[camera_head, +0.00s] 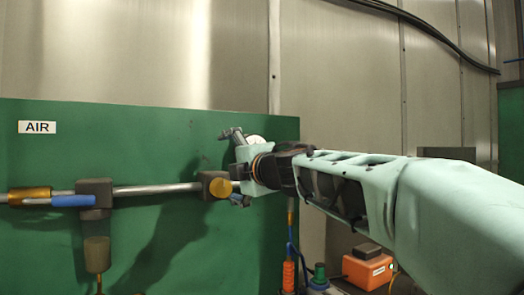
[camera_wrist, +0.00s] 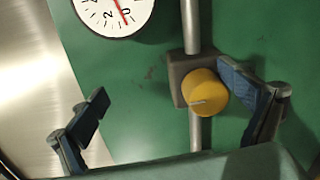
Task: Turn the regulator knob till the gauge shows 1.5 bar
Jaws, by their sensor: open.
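The yellow regulator knob (camera_head: 221,187) sits on a dark block on the pipe, and it also shows in the wrist view (camera_wrist: 207,91) with a pale line on its face. The round white gauge (camera_wrist: 114,12) is cut by the top edge of the wrist view; its red needle points down close to the 0. In the head view the gauge (camera_head: 256,140) is partly hidden by my gripper. My gripper (camera_wrist: 168,116) is open and empty, with blue-padded fingers. The knob appears between them, much closer to the right finger; I cannot tell whether they touch.
A green panel (camera_head: 150,140) with an AIR label (camera_head: 37,127) backs the pipe. A brown valve body (camera_head: 94,197) with a blue lever (camera_head: 72,201) is at the left. An orange box (camera_head: 368,270) stands low at the right, below my arm.

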